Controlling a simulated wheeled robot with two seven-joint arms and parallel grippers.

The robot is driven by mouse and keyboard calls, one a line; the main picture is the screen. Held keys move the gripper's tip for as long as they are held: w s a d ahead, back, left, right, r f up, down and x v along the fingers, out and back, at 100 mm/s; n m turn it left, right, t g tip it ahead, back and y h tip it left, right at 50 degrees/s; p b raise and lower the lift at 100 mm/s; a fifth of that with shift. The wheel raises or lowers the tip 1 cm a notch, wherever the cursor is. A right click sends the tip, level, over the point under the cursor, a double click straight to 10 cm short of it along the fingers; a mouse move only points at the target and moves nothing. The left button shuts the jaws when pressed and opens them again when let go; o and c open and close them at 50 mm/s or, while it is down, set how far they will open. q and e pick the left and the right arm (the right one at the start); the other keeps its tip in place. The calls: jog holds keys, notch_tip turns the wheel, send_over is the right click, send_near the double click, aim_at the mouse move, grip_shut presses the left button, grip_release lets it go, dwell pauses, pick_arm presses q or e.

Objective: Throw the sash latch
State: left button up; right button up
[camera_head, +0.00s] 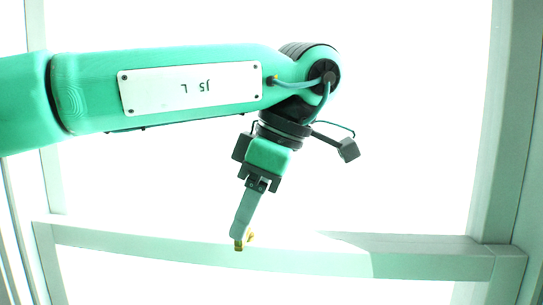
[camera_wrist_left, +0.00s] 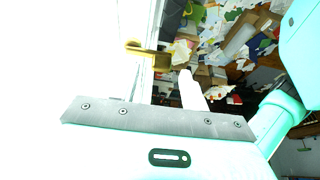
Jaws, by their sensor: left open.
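The sash latch (camera_head: 250,236) is a small brass piece on the pale horizontal window rail. In the head view it shows just beside and partly behind the tip of my left gripper (camera_head: 242,232). The gripper points down at the rail and is open; from this angle its fingers overlap, so the gap does not show. In the left wrist view the brass latch (camera_wrist_left: 143,49) has a rounded knob and a flat arm. It lies just beyond and left of a pale fingertip (camera_wrist_left: 187,76). I cannot tell whether they touch. My right gripper is not in view.
The window rail (camera_head: 400,258) spans between upright frame posts (camera_head: 492,130) at right and left. The panes are washed out white. In the left wrist view, a heap of papers and cardboard boxes (camera_wrist_left: 240,38) clutters the background.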

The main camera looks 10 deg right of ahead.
pick_arm(q)
jog(key=v, duration=1.2)
jog(key=shift+d, duration=0.2)
jog(key=shift+s, duration=0.1)
